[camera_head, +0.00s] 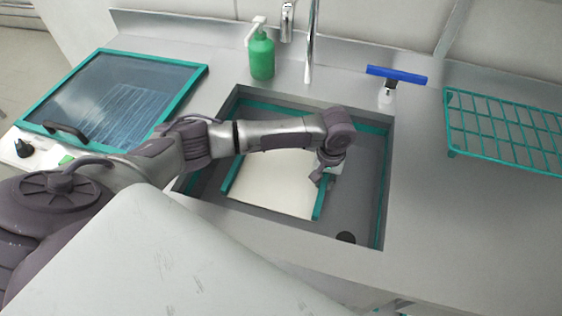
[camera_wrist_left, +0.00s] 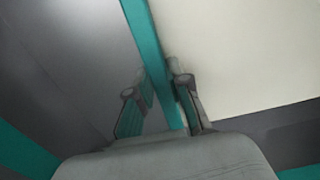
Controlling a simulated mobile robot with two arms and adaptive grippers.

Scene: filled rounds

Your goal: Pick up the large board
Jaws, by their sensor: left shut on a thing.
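The large board (camera_head: 270,185) is a cream-white panel with teal strips along its left and right edges. It lies inside the sink basin, and my arm covers its far part. My left gripper (camera_head: 322,180) is at the board's right edge. In the left wrist view the gripper (camera_wrist_left: 157,90) has one finger on each side of the teal edge strip and is shut on it. The cream face of the board (camera_wrist_left: 245,50) is beside the right finger. My right gripper is not in view.
The sink (camera_head: 362,205) has grey walls, teal trim and a dark drain (camera_head: 346,237). Behind it stand a green soap bottle (camera_head: 262,57), a tap (camera_head: 310,45) and a blue-topped squeegee (camera_head: 397,75). A teal wire rack (camera_head: 505,128) is at right. A teal-framed glass lid (camera_head: 115,100) is at left.

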